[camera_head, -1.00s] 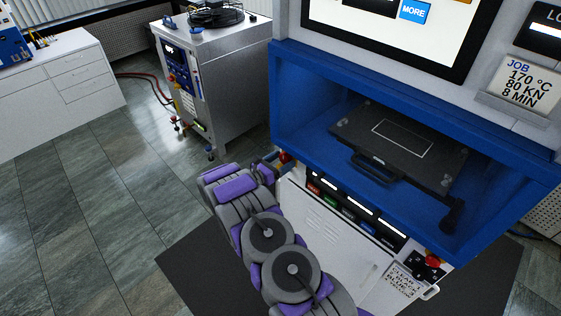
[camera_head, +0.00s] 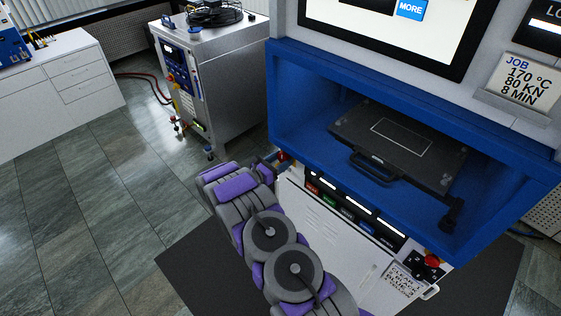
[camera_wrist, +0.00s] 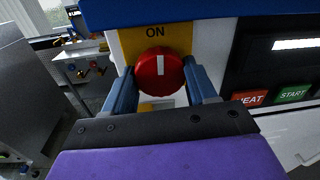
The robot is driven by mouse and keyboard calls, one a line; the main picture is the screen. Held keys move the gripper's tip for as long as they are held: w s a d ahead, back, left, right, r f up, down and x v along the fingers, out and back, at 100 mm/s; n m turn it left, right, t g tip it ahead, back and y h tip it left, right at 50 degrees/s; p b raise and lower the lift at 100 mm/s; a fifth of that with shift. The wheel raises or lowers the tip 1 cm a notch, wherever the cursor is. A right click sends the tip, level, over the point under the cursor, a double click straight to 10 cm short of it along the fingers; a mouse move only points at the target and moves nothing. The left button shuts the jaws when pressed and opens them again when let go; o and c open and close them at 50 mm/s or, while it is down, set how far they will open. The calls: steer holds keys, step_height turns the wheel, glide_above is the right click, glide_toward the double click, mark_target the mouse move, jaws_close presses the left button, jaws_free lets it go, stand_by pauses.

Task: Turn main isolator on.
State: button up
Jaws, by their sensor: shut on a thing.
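The main isolator is a red round knob (camera_wrist: 159,69) on a yellow plate (camera_wrist: 182,36) marked ON at the top, seen in the wrist view. The white line on the knob stands upright, in line with the ON label. My gripper (camera_wrist: 158,76) has one blue-grey finger on each side of the knob and is shut on it. The lower part of the plate is mostly hidden behind my gripper. In the head view only a small bit of the red knob (camera_head: 283,155) shows beyond my wrist, at the press's left front corner.
The blue press opening (camera_head: 300,110) holds a dark plate with a handle (camera_head: 375,168). Below it are HEAT (camera_wrist: 249,98) and START (camera_wrist: 292,93) buttons and a red emergency button (camera_head: 432,261). A grey machine (camera_head: 225,85) stands to the left, with clear floor before it.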

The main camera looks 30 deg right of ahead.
steer(key=m+b, duration=0.3)
steer(key=shift+f+m, duration=0.1)
steer(key=shift+m, duration=0.3)
steer(key=m+b, duration=0.4)
steer(key=b, duration=0.1)
steer(key=shift+y+b, duration=0.35)
steer(key=shift+y, duration=0.05)
steer(key=m+b, duration=0.6)
steer(key=b, duration=0.2)
steer(key=shift+s+f+t, duration=0.1)
steer(key=shift+f+t, duration=0.05)
steer(key=shift+t, duration=0.15)
steer(key=shift+m+b, duration=1.3)
steer(key=shift+b, duration=0.35)
steer(key=o, duration=0.7)
steer(key=shift+s, duration=0.1)
steer(key=shift+c, duration=0.2)
steer(key=o, duration=0.4)
steer(key=shift+a+r, duration=0.15)
steer(key=shift+r, duration=0.15)
steer(key=shift+a, duration=0.1)
